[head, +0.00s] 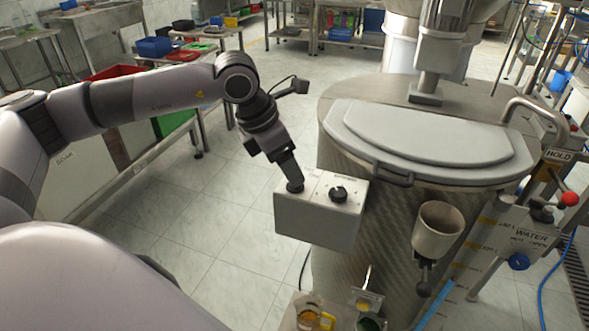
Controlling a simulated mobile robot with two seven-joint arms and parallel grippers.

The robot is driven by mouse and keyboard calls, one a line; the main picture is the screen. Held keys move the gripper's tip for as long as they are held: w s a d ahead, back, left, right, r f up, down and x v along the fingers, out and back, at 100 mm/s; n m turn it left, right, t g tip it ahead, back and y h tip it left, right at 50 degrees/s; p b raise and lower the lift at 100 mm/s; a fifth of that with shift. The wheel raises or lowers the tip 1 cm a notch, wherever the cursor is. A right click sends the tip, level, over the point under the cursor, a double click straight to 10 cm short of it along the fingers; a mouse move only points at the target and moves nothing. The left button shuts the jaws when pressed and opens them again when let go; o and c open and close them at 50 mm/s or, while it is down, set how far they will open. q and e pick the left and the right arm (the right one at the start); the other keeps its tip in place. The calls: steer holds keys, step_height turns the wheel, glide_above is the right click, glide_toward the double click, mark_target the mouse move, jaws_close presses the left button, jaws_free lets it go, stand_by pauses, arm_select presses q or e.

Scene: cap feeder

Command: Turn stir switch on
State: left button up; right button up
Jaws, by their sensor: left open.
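A pale grey control box (318,221) is mounted at the left front of a large round metal vat (345,150). On its top panel is a dark rotary knob (338,194) on the right. My left gripper (295,186) points down at the left part of that panel, and its fingertips cover what looks like a second dark knob there. I cannot tell whether the fingers touch that knob or which way it points. The labels are too small to read. The left gripper is open. My right gripper is out of view.
The vat has a light lid (425,135) with a front handle. A beige cup-shaped funnel (438,230) and a red-knobbed lever (569,199) stand to the right. Small containers (309,316) sit below the box. A bench runs along the left; tiled floor between is free.

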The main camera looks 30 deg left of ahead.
arm_select(q)
steer(key=shift+x, duration=1.75)
steer(key=c, duration=1.1)
steer(key=shift+o, duration=0.2)
